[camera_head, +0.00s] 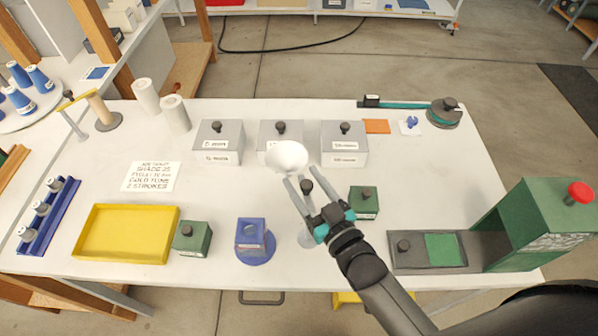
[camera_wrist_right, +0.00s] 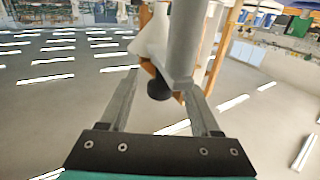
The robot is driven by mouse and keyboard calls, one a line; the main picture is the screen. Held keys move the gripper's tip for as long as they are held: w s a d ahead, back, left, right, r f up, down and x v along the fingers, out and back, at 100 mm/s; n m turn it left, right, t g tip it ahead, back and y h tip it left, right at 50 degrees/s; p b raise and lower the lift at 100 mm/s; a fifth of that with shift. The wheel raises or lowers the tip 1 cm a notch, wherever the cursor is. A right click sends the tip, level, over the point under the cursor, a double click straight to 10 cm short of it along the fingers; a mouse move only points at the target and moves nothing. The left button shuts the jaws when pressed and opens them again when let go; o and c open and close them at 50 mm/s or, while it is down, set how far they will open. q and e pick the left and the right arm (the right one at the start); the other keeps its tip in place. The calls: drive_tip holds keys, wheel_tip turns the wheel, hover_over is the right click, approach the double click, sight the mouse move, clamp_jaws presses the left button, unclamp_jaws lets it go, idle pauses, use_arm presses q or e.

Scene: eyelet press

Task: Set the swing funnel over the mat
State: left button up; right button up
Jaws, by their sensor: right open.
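The swing funnel's white bowl (camera_head: 287,157) is in the middle of the table, in front of the grey boxes, with a black knob (camera_head: 306,186) close by. A pale round base (camera_head: 306,240) is partly hidden by my right gripper (camera_head: 298,186). That gripper is open, its fingers reaching toward the bowl beside the knob. In the right wrist view the knob (camera_wrist_right: 160,90) shows between the spread fingers, beside a grey bar (camera_wrist_right: 184,40); contact cannot be told. A green square mat (camera_head: 445,249) lies on the dark press base, right of the funnel. My left gripper is out of view.
The green press (camera_head: 545,222) with a red button stands at the right. A green block (camera_head: 364,202) is close to my right gripper. A blue fixture (camera_head: 252,240), another green block (camera_head: 192,238) and a yellow tray (camera_head: 125,233) stand left. Grey boxes (camera_head: 344,144) line the back.

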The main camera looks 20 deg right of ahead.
drive_tip(key=shift+x, duration=1.25)
clamp_jaws()
idle(0.6)
